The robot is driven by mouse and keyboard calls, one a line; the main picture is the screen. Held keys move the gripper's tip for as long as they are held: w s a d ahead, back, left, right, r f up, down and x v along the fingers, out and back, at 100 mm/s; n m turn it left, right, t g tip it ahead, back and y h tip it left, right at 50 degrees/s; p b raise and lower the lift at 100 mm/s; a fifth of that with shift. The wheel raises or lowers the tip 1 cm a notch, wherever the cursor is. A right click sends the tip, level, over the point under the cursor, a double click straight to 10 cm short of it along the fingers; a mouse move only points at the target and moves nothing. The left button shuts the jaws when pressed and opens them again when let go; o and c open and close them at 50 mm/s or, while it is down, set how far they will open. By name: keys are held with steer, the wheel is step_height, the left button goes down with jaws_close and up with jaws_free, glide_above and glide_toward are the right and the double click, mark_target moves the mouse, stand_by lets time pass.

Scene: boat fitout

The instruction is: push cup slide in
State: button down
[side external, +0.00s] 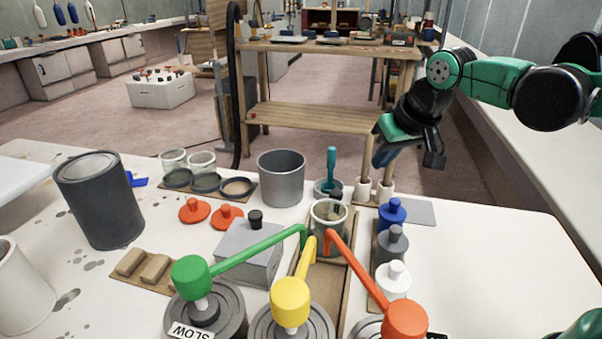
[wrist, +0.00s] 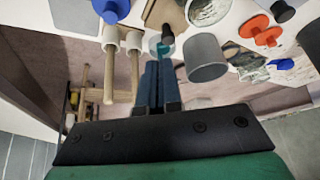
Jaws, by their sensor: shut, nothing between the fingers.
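A clear cup (side external: 328,216) stands at the far end of a narrow wooden slide (side external: 326,286) on the white bench. The tips of a green, a yellow and an orange spout arm meet close to the cup. I cannot tell whether they touch it. My gripper (side external: 379,158) is up behind and to the right of the cup, pointing down and apart from everything. Its blue fingers are together and empty, as the wrist view (wrist: 158,68) also shows. The near end of the slide is hidden behind the yellow and orange knobs.
A grey metal pot (side external: 281,178) and a teal-handled tool (side external: 331,168) stand behind the cup. White-based wooden pegs (side external: 363,188) are below my gripper. Blue, grey and white stoppers (side external: 391,245) line the right side. A grey box (side external: 247,254) is left of the slide.

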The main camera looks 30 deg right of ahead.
mark_target(328, 206)
steer(key=w+f+m+g, duration=0.2)
steer(key=w+f, duration=0.1)
steer(key=w, duration=0.7)
steer(key=shift+m+h, duration=0.3)
steer(key=shift+h, duration=0.1)
steer(key=x, duration=0.9)
steer(key=shift+d+f, duration=0.15)
steer(key=shift+f, duration=0.2)
steer(key=shift+s, duration=0.1)
steer(key=s+a, duration=0.6)
steer(key=shift+s+a, duration=0.2)
steer(key=shift+a, duration=0.1)
